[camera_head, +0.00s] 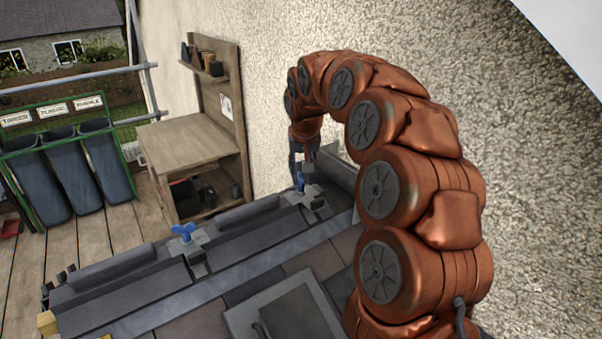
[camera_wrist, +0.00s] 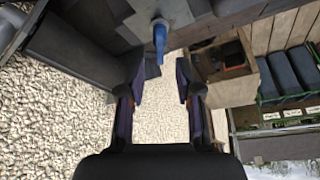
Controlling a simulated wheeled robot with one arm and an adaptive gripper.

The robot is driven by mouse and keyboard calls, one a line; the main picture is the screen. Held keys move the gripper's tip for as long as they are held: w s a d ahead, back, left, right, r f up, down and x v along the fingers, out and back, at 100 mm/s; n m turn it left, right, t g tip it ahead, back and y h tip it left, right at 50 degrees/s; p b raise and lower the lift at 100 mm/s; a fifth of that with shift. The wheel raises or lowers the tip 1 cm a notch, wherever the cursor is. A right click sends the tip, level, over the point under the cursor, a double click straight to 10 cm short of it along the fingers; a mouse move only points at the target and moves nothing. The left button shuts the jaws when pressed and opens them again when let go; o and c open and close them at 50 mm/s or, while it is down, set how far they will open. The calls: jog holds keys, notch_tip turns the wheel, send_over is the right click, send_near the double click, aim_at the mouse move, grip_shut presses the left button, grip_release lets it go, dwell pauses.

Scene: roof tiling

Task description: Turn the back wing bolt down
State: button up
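The back wing bolt (camera_head: 299,182) is blue and stands on a grey clamp plate on the dark ridge, just below the end of my arm. In the wrist view the same blue bolt (camera_wrist: 160,38) appears narrow, its lower end roughly level with the fingertips and centred between them. My gripper (camera_wrist: 160,72) is open, with a clear gap on both sides of the bolt and no visible contact. In the head view my gripper (camera_head: 303,160) is small and partly hidden by the arm. A second blue wing bolt (camera_head: 183,232) stands on another clamp nearer the left end.
A wooden shelf unit (camera_head: 190,145) stands behind the ridge, left of the rough pale wall (camera_head: 255,60). Dark bins (camera_head: 70,170) in a green frame stand at far left. A grey roof window (camera_head: 290,315) lies in front. The wooden decking (camera_head: 120,220) has free room.

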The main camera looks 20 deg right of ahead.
aim_at(301, 176)
jog(key=shift+p+x, duration=1)
jog(key=shift+x, duration=1.7)
grip_shut()
